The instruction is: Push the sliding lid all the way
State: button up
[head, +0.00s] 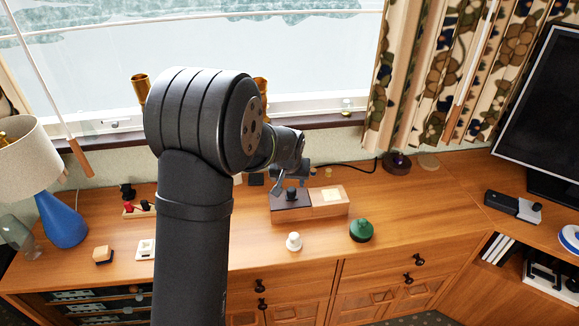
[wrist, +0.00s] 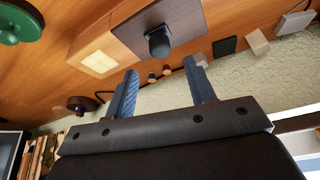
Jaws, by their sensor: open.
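A wooden box (head: 325,207) stands on the sideboard, and it also shows in the wrist view (wrist: 88,45). Its dark sliding lid (head: 285,201) covers the left part of the top in the head view; the lid also shows in the wrist view (wrist: 190,25). A black knob (wrist: 158,42) sticks up from the lid. A pale square (wrist: 99,62) shows on the uncovered part. My gripper (head: 286,184) is at the lid's back left. In the wrist view my gripper (wrist: 160,73) is open, with the knob beyond the fingertips; contact cannot be told.
A white knobbed piece (head: 293,241) and a green round object (head: 361,230) stand in front of the box. A dark round object (head: 397,162) with a cable is behind to the right. A blue lamp (head: 62,220) stands far left.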

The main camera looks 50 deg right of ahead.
aim_at(295, 189)
jog(key=v, duration=0.9)
jog(key=shift+r, duration=0.15)
jog(key=x, duration=1.7)
jog(key=shift+f, duration=0.25)
jog(key=v, duration=1.7)
jog(key=x, duration=1.7)
jog(key=shift+a, duration=0.1)
jog(key=shift+s+d, duration=0.5)
jog(key=w+v, duration=0.1)
jog(key=v, duration=1.7)
jog(key=w+a+r+n, duration=0.1)
jog(key=w+a+r, duration=0.1)
jog(key=a, duration=0.5)
jog(key=w+a+r, duration=0.2)
jog(key=a+r, duration=0.1)
jog(key=a, duration=0.4)
jog(key=shift+w+a+r+n+t, duration=0.15)
jog(key=shift+w+n+t, duration=0.15)
jog(key=shift+n, duration=0.1)
